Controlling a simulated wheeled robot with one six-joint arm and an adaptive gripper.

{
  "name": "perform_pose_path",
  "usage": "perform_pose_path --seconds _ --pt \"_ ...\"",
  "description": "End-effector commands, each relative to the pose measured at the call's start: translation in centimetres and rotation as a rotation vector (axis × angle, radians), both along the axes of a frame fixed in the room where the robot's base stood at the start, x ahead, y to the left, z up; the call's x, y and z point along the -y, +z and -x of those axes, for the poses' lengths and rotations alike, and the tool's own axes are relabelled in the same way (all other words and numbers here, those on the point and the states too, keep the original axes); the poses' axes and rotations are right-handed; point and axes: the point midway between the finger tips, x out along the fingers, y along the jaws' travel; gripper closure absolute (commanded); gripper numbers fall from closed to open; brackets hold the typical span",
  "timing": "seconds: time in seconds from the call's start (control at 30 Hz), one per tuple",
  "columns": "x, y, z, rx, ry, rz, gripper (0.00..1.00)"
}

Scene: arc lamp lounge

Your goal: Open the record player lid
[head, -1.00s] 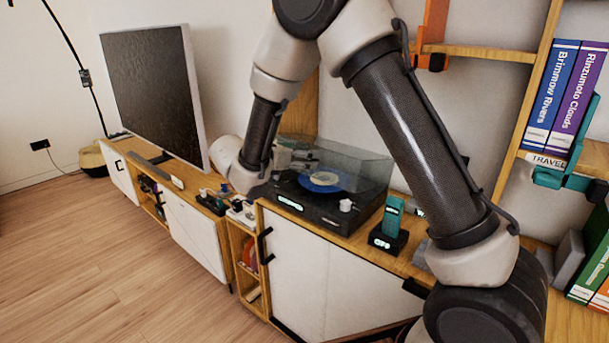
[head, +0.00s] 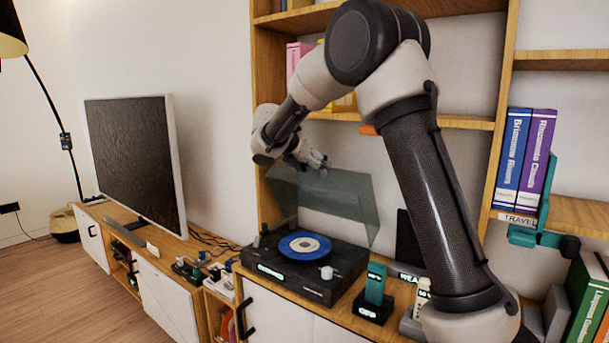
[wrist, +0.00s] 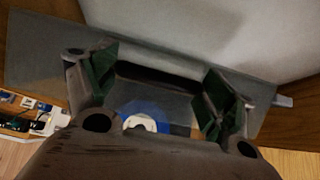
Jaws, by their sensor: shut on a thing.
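The record player (head: 335,287) stands on the wooden cabinet, with a blue record (head: 322,245) on its platter. Its smoky see-through lid (head: 345,200) is raised steeply, hinged along the back. My gripper (head: 312,158) is at the lid's upper edge and is shut on the lid. In the wrist view the fingers of my gripper (wrist: 160,82) sit spread to either side, with the grey lid (wrist: 40,50) spanning behind them. The blue record (wrist: 150,108) shows below through the lid. The exact contact between fingertips and lid is hard to make out.
A television (head: 135,160) stands to the left. A teal device (head: 376,284) in a black stand is right of the player. Wooden shelves (head: 470,122) with books rise behind and to the right. Small gadgets (head: 190,268) lie left of the player.

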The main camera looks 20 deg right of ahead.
Motion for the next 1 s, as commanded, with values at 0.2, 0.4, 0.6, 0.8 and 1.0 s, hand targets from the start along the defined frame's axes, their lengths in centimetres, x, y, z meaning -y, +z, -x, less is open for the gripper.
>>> perform_pose_path --seconds 0.2,0.4,0.6,0.8,1.0 --pt "0.4 0.66 -0.75 0.011 0.007 -0.001 0.59" --pt "0.41 0.7 -0.81 0.011 0.008 -0.001 0.6" --pt "0.38 0.71 -0.82 0.012 0.008 -0.001 0.11" --pt "0.47 0.57 -0.71 0.008 0.005 -0.001 0.04" --pt "0.47 0.51 -0.58 0.005 0.003 0.0 0.04"
